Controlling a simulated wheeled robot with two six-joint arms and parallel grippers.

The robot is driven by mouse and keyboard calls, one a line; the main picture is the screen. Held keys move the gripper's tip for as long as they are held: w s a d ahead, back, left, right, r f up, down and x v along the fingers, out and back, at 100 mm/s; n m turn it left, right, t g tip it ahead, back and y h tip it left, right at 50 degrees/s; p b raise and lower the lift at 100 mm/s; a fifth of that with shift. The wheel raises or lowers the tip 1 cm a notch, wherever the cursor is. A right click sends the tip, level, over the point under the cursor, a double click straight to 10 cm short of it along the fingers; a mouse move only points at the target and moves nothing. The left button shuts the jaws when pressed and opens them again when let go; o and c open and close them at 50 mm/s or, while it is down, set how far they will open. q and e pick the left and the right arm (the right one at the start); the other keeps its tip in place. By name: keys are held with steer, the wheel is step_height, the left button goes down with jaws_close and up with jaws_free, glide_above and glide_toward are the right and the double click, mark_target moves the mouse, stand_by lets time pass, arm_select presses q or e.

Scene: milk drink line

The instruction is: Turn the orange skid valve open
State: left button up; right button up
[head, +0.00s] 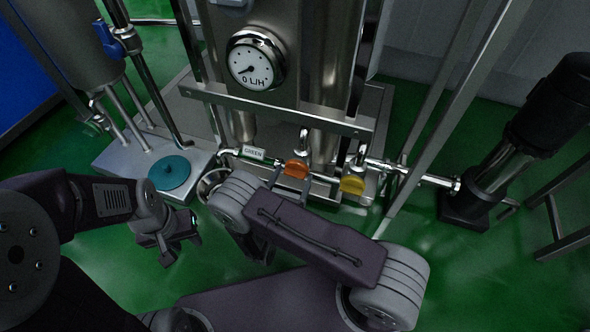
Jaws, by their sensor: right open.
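The orange valve handle (295,169) sits on the low pipework at the front of the steel skid, below the gauge. Its flat grip lies across the picture. My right arm reaches in from the bottom. Its forearm lies in front of the pipework, below the orange handle. My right gripper (258,248) is mostly hidden under that forearm; the part that shows is apart from the handle. My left gripper (178,240) hangs over the green floor at the left, away from the valve. Its finger gap is too dark to judge.
A yellow valve handle (352,185) is just right of the orange one. A round gauge (255,62) is above. A teal disc (169,172) lies on a steel box. A black pump (515,140) stands right.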

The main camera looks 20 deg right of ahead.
steer(key=shift+w+d, duration=0.1)
steer(key=c, duration=1.2)
steer(key=shift+r+n+p, duration=0.2)
steer(key=shift+n+p, duration=0.75)
steer(key=shift+n, duration=0.15)
steer(key=shift+c, duration=0.2)
steer(key=n+p, duration=0.2)
steer(key=n, duration=0.1)
steer(key=n+p, duration=0.1)
steer(key=n, duration=0.2)
steer(key=shift+f, duration=0.15)
steer(key=n, duration=0.3)
steer(key=shift+a+f+n+p, duration=0.1)
steer(key=shift+a+n+p, duration=0.1)
steer(key=shift+n+p, duration=0.15)
steer(key=n, duration=0.5)
steer(key=shift+w+f+n, duration=0.1)
steer(key=shift+f+n, duration=0.05)
steer(key=shift+n, duration=0.5)
